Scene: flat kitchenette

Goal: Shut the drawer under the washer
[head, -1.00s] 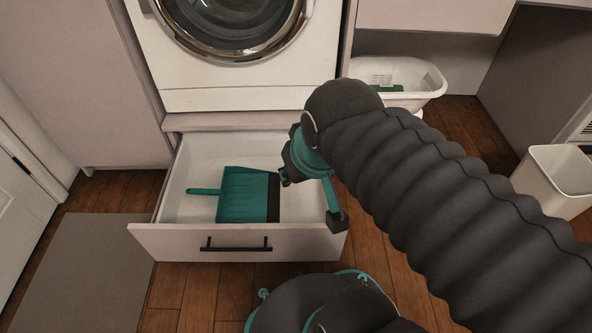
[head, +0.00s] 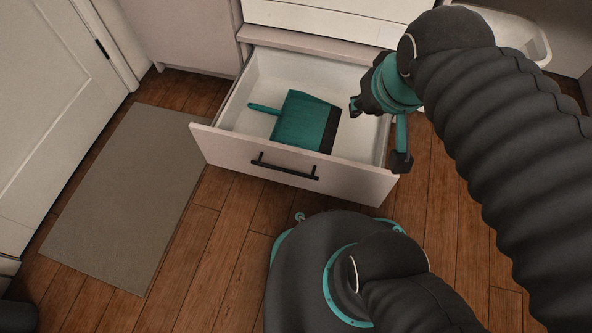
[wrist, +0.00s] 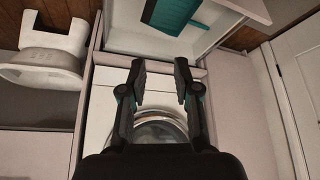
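The drawer (head: 222,146) under the washer (head: 330,22) is pulled out, with a black bar handle (head: 285,167) on its front panel. A teal dustpan (head: 292,117) with a dark edge lies inside; it also shows in the wrist view (wrist: 172,14). My gripper (head: 378,130) is over the drawer's right side, its fingers reaching past the right wall near the front corner. In the wrist view my gripper (wrist: 160,75) has its two fingers apart with nothing between them. The washer's round door (wrist: 160,130) shows behind them. Contact with the drawer cannot be told.
A grey mat (head: 125,195) lies on the wooden floor left of the drawer, near a white door (head: 50,90). Bare floor (head: 225,225) lies before the drawer.

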